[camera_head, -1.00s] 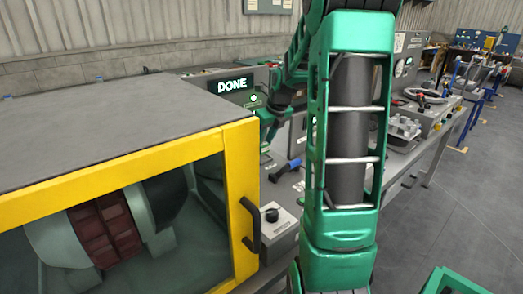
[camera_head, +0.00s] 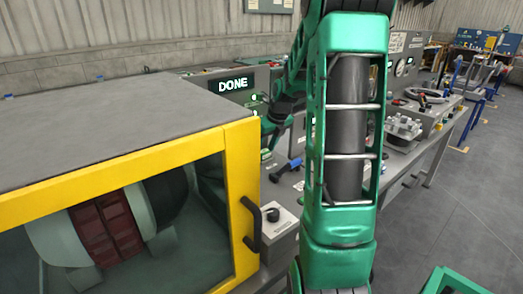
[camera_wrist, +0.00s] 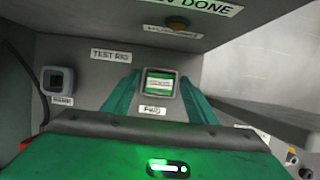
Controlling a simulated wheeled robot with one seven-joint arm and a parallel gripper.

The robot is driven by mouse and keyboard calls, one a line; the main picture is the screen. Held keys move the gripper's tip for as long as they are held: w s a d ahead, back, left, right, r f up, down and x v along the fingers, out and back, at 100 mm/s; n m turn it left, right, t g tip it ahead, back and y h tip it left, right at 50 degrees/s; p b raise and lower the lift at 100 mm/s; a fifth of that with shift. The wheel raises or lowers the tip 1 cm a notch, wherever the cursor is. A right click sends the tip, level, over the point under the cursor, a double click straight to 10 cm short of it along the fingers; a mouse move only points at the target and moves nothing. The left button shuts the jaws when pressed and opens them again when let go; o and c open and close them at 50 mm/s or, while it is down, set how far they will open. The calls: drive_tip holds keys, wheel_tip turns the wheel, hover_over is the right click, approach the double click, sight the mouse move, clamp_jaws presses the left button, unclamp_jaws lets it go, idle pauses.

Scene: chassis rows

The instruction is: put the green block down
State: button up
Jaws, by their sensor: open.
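My gripper (camera_wrist: 159,76) shows in the wrist view as two teal fingers standing apart, with nothing clearly held between them. I cannot tell whether this square is the green block or a lit screen. No other green block can be made out. In the head view my own arm covers the middle, and the fingers are too small and hidden to read.
A grey panel labelled TEST RIG (camera_wrist: 85,75) stands behind the fingers, with a grey overhang above. A yellow-framed machine (camera_head: 238,190) fills the left of the head view. A display reading DONE (camera_head: 233,85) stands behind it. The bench at right holds several fittings. Open floor lies at far right.

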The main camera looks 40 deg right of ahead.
drive_tip(key=v, duration=1.2)
drive_tip(key=s+a+f+n+g, duration=0.1)
drive_tip(key=s+a+f+n, duration=0.1)
drive_tip(key=s+a+n, duration=0.3)
drive_tip(key=s+a+f+n+g, duration=0.2)
drive_tip(key=s+a+n, duration=0.4)
drive_tip(key=s+n, duration=0.6)
drive_tip(key=s+a+f+n+g, duration=0.1)
drive_tip(key=s+a+f+n, duration=0.3)
drive_tip(key=s+n, duration=0.5)
drive_tip(key=a+n, duration=0.2)
drive_tip(key=n, duration=0.2)
drive_tip(key=shift+a, duration=0.25)
drive_tip(key=shift+f, duration=0.1)
